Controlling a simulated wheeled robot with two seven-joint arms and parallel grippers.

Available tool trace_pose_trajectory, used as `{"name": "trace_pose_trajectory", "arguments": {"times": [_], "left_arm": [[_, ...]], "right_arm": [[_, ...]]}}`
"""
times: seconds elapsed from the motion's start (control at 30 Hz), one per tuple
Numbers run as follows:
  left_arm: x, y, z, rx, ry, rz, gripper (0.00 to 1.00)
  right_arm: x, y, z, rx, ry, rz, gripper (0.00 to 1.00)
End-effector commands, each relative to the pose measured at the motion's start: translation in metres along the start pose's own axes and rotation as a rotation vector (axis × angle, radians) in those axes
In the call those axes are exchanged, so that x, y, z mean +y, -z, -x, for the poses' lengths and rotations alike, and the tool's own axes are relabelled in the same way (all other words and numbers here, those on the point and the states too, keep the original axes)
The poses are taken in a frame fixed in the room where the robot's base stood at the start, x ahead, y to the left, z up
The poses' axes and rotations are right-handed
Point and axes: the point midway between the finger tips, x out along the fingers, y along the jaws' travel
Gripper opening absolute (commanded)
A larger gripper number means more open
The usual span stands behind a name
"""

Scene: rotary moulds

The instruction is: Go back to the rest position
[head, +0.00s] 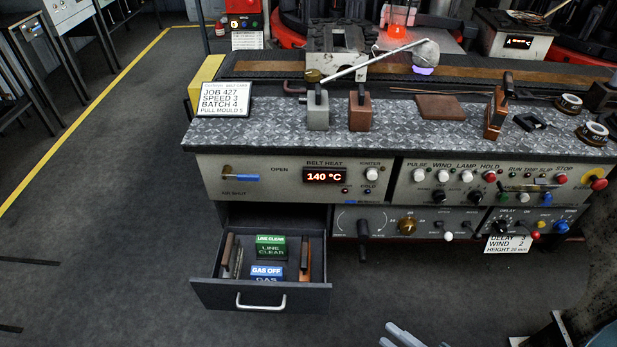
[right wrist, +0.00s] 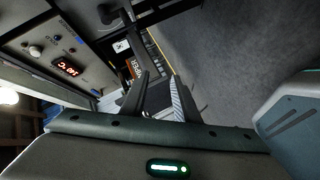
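My right gripper (head: 403,337) shows at the bottom edge of the head view, in front of the console and to the right of the open drawer. Only its finger ends show there. In the right wrist view its two fingers (right wrist: 160,82) stand apart with nothing seen held between them. My left gripper is not in view.
An open drawer (head: 261,297) juts out below the console (head: 262,173), with a green LINE CLEAR block (head: 271,247) and a blue GAS OFF block (head: 267,271) inside. Grey floor (head: 110,240) is free at the left. A paper card (head: 508,243) hangs at the right.

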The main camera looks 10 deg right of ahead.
Motion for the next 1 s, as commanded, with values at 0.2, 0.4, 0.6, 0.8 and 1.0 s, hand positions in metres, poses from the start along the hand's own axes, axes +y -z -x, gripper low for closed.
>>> {"name": "trace_pose_trajectory", "arguments": {"times": [0.2, 0.4, 0.6, 0.8, 1.0], "left_arm": [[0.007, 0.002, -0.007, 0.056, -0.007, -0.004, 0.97], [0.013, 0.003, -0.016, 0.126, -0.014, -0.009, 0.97], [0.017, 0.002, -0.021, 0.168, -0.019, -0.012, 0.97], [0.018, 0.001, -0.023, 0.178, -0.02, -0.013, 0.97], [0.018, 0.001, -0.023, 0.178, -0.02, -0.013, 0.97]], "right_arm": [[-0.058, -0.054, -0.033, -0.329, 0.027, -0.394, 0.28], [-0.157, -0.063, -0.059, -0.656, 0.117, -0.848, 0.28], [-0.22, -0.038, -0.07, -0.837, 0.209, -1.101, 0.28], [-0.235, -0.03, -0.072, -0.878, 0.233, -1.156, 0.28], [-0.234, -0.03, -0.072, -0.876, 0.232, -1.153, 0.28]]}}
